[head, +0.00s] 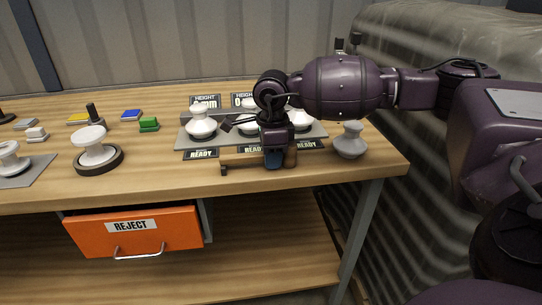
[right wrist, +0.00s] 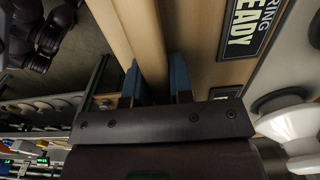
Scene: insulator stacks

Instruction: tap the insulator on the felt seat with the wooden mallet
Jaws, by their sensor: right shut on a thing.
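My right gripper (head: 273,163) is shut on the wooden mallet (head: 240,160), which lies low over the table's front part, before the grey tray. Whether the mallet touches the table I cannot tell. In the right wrist view its wooden handle (right wrist: 148,40) runs between the blue fingertips. A white insulator (head: 96,148) stands upright on a dark round seat (head: 112,165) at the left. Another white insulator (head: 9,158) stands on a grey square mat (head: 30,175) at the left edge. Which of these is felt I cannot tell. My left gripper is not in view.
White insulators (head: 201,124) stand on the grey tray (head: 188,141), partly hidden by my right arm. A greyish insulator (head: 349,142) stands at the right. Green (head: 149,124) and blue (head: 131,115) blocks lie behind the round seat. An orange REJECT drawer (head: 180,230) hangs below the table.

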